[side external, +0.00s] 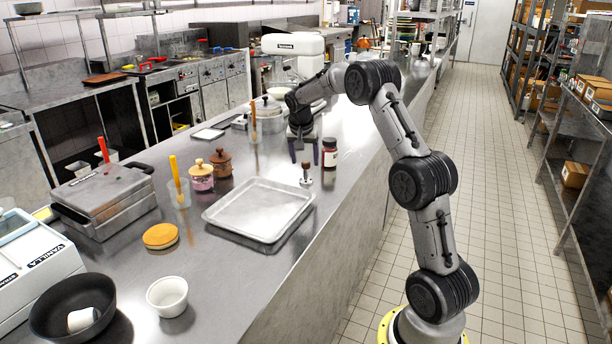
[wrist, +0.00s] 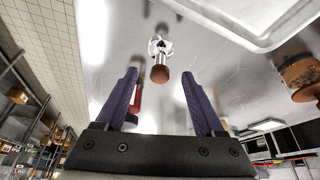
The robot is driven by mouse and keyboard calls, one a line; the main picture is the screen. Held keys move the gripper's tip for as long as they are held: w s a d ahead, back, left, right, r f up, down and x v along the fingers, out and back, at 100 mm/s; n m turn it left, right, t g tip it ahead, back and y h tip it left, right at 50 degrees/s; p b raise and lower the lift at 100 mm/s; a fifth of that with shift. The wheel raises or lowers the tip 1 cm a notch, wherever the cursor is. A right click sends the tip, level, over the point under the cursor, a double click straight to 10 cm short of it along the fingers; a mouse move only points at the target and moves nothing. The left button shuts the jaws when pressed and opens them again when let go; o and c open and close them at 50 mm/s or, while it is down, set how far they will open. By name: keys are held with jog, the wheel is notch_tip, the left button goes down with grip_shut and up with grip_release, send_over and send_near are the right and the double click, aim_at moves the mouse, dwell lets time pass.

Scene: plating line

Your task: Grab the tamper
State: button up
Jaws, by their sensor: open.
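The tamper (side external: 306,174) stands on the steel counter (side external: 240,275), just right of the tray's far corner. It has a brown knob handle and a shiny metal base. In the wrist view the tamper (wrist: 160,60) shows centred ahead of the fingers, knob toward me. My gripper (side external: 305,160) is open and empty, its purple fingers spread above and slightly behind the tamper in the side view. In the wrist view my gripper (wrist: 159,74) has a clear gap between its fingertips. I see no contact with the tamper.
A metal tray (side external: 258,208) lies close to the tamper's left. Wooden-lidded jars (side external: 221,162) (side external: 201,177) stand farther left. The counter's right edge is near.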

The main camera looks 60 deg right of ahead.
aim_at(306, 169)
jog(key=shift+x, duration=3.4)
jog(key=shift+w+d, duration=0.1)
jog(key=shift+c, duration=0.2)
grip_shut()
